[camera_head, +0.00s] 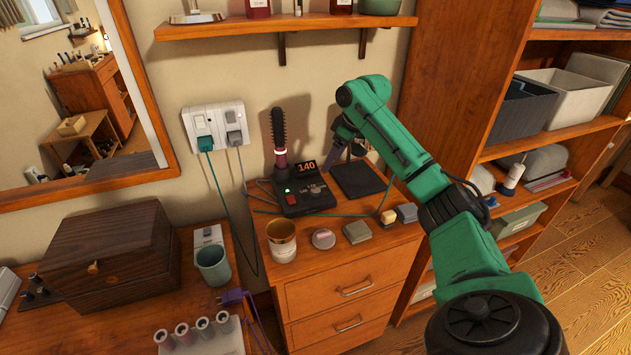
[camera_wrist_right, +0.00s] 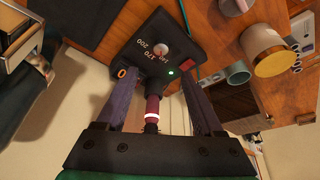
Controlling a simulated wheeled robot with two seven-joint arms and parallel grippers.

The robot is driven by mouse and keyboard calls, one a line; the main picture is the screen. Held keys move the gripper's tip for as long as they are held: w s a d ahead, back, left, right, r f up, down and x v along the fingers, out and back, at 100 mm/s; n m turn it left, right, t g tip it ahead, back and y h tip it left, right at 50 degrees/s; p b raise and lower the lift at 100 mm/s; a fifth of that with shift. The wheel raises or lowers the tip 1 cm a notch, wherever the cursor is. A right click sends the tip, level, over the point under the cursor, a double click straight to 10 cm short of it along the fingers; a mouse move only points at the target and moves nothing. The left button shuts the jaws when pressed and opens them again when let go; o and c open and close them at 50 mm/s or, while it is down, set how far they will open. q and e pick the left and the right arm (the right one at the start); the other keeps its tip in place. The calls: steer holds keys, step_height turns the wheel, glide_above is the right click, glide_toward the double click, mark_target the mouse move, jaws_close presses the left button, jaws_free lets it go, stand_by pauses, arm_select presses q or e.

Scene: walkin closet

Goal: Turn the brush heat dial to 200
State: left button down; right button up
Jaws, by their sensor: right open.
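The black brush heater base (camera_head: 306,200) stands on the wooden cabinet top, and its orange display (camera_head: 307,166) reads 140. A round hot brush (camera_head: 279,130) stands upright in it, its white ring lit. In the right wrist view the small pale heat dial (camera_wrist_right: 160,50) sits on the panel among the marks 200, 170 and 140; its exact pointing is too small to tell. A green light (camera_wrist_right: 170,71) glows beside it. My right gripper (camera_head: 338,160) is open and empty beside the display, apart from the dial. Its fingers also show in the wrist view (camera_wrist_right: 158,78). My left gripper is out of view.
A dark square pad (camera_head: 358,179) lies right of the base. A gold-rimmed cup (camera_head: 282,240), a round tin (camera_head: 323,239) and small blocks stand in front. Green and grey cords hang from the wall socket (camera_head: 214,127). A wooden shelf (camera_head: 290,25) is above.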

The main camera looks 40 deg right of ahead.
mark_target(316, 190)
steer(key=x, duration=0.2)
steer(key=p+x, duration=0.1)
steer(key=x, duration=0.3)
steer(key=shift+s+a+f, duration=0.2)
steer(key=shift+a+f, duration=0.05)
steer(key=x, duration=0.2)
steer(key=p+x, duration=0.1)
steer(key=x, duration=0.2)
steer(key=shift+w+d+f, duration=0.2)
steer(key=shift+w, duration=0.1)
steer(key=shift+f, duration=0.1)
steer(key=shift+s, duration=0.15)
steer(key=shift+c, duration=0.9)
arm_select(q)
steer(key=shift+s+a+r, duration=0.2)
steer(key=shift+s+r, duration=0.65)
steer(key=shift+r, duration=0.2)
arm_select(e)
jaws_close()
